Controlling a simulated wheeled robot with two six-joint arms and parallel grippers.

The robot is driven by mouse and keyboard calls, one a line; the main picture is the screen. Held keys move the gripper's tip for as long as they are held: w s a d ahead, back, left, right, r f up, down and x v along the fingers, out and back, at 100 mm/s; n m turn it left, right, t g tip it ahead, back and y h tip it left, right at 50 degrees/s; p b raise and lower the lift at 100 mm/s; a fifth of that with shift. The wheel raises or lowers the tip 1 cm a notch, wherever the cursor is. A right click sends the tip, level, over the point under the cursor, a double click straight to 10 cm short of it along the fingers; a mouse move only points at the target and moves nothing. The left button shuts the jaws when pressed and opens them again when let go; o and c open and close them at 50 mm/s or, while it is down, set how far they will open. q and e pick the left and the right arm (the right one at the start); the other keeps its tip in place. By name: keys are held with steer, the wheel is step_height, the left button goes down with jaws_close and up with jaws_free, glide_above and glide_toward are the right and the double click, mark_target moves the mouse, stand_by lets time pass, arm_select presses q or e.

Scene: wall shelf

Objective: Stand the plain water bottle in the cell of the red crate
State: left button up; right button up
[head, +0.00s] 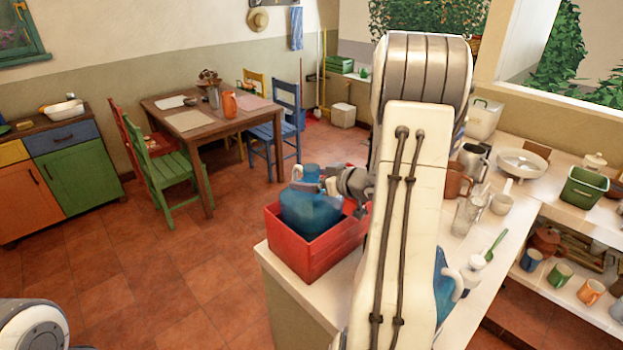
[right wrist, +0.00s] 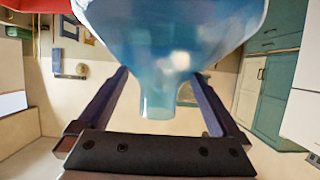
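The plain water bottle (head: 308,212) is a blue, see-through bottle. It stands upright inside the red crate (head: 312,259), and the crate wall hides its lower part. My right gripper (head: 318,187) reaches in from the right at the height of the bottle's neck. In the right wrist view the bottle (right wrist: 170,35) fills the top, with its neck between the spread fingers of my right gripper (right wrist: 160,82). Gaps show on both sides of the neck. The fingertips meet the shoulder's outline, so contact there is unclear. My left gripper is out of view.
The crate sits at the left end of the white counter (head: 490,268). My right arm hides part of the counter and another blue container (head: 443,292).

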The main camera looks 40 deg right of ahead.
steer(key=b+v, duration=0.1)
steer(key=v, duration=0.9)
steer(key=shift+s, duration=0.2)
steer(key=shift+r, duration=0.1)
